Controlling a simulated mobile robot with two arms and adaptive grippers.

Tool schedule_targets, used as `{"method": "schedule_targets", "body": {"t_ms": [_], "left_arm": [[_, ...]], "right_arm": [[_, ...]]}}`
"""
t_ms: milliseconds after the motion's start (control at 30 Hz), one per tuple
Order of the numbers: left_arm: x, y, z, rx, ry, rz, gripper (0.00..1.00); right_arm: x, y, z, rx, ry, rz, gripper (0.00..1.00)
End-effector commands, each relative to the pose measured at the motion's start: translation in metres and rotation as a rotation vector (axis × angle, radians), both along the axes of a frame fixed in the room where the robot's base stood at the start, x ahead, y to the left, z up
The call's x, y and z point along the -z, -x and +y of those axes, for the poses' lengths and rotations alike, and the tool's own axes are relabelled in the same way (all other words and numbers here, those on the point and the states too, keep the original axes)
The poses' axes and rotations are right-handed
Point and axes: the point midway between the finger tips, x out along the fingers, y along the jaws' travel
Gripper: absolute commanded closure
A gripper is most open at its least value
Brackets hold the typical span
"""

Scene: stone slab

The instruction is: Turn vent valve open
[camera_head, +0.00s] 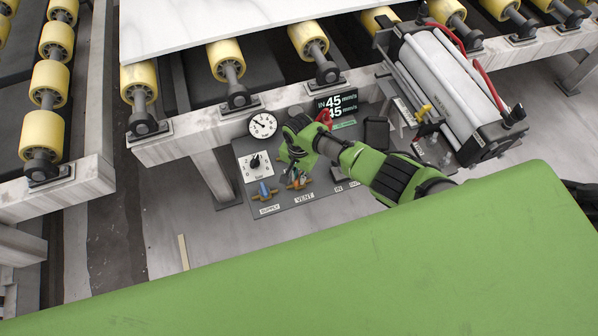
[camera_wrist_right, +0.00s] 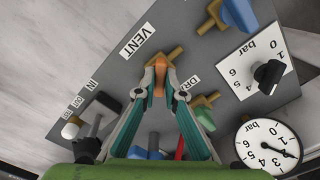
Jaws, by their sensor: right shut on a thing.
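The vent valve has a brass body and an orange handle (camera_wrist_right: 159,82), beside the VENT label (camera_wrist_right: 138,42) in the right wrist view. My right gripper (camera_wrist_right: 161,70) has one teal finger on each side of the handle and is shut on it. The handle looks set at an angle to the brass body, which the fingers partly hide. In the head view the right gripper (camera_head: 291,158) reaches down over the grey panel (camera_head: 290,215), and the vent valve (camera_head: 299,181) shows just below it. My left gripper is in neither view.
The blue-handled supply valve (camera_head: 265,189) is left of the vent valve. A green-handled valve (camera_wrist_right: 205,118) is close to my fingers. A black regulator knob (camera_head: 254,162) and a round gauge (camera_head: 263,125) are near. The roller conveyor frame (camera_head: 185,142) overhangs the panel.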

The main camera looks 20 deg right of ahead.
Motion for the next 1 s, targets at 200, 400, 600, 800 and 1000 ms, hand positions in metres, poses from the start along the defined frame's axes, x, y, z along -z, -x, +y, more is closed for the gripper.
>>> {"method": "schedule_targets", "body": {"t_ms": [200,400,600,800,1000], "left_arm": [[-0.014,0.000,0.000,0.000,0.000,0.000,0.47],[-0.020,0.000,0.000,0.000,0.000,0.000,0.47],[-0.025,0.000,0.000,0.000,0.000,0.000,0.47],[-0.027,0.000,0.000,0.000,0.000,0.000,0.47],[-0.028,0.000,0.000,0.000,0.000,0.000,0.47]], "right_arm": [[-0.002,0.001,0.000,0.209,0.000,0.003,1.00],[-0.002,0.001,-0.001,0.393,0.003,0.002,1.00],[-0.001,0.000,-0.001,0.549,0.004,0.002,1.00],[-0.001,0.000,-0.001,0.662,0.004,0.000,1.00],[-0.001,-0.001,-0.002,0.726,0.005,-0.002,1.00]]}}
